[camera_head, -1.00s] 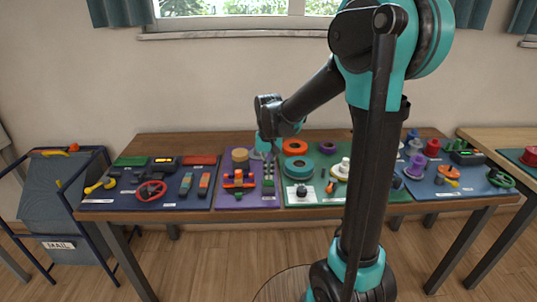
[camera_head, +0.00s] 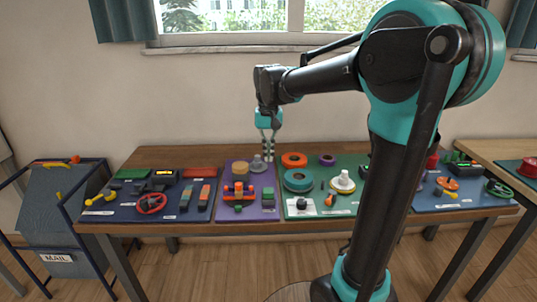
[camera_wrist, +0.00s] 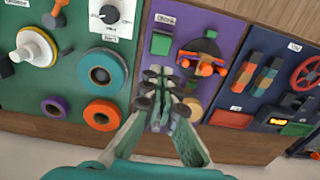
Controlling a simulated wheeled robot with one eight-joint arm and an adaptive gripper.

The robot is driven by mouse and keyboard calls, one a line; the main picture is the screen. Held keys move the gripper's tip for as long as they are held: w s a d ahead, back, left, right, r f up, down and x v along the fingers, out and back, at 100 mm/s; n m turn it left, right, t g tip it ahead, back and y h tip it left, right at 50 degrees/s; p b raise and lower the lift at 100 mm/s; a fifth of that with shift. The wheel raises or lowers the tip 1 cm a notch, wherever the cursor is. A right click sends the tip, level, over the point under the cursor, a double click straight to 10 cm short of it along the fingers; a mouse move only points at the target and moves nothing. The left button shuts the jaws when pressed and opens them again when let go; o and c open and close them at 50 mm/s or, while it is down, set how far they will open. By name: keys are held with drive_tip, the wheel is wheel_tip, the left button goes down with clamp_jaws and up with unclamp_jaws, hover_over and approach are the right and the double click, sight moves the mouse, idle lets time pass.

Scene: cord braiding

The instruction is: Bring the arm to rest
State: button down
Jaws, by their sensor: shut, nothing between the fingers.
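My gripper (camera_head: 268,155) hangs pointing down from my raised arm, over the back part of the purple mat (camera_head: 262,214). Its fingers are together with nothing visible held between them. In the wrist view my gripper (camera_wrist: 160,108) reaches up from the bottom, and its tips cover part of the purple mat. A green block (camera_head: 268,192) and an orange fixture (camera_head: 238,191) are on that mat, in front of the gripper. A tan disc (camera_head: 240,168) lies left of the gripper. Whether the fingertips touch the grey parts near them I cannot tell.
The green mat (camera_head: 318,212) on the right carries a teal ring (camera_head: 298,180), an orange ring (camera_head: 294,160) and a white spool (camera_head: 342,184). The dark blue mat (camera_head: 125,212) on the left holds a red ring handle (camera_head: 151,203). A wall and window stand behind the table.

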drive_tip(key=s+d+f, duration=0.2)
drive_tip(key=s+f, duration=0.1)
drive_tip(key=s+d+f+t, duration=0.1)
drive_tip(key=s+d+f, duration=0.2)
drive_tip(key=f, duration=0.1)
drive_tip(key=s+d+f+t, duration=0.1)
drive_tip(key=s+d+f, duration=0.2)
drive_tip(key=f, duration=0.1)
drive_tip(key=shift+d, duration=0.25)
drive_tip(key=s+d+f+t, duration=0.2)
drive_tip(key=s+d+f, duration=0.2)
drive_tip(key=s+f, duration=0.4)
drive_tip(key=shift+s, duration=0.6)
drive_tip(key=shift+d+r, duration=0.1)
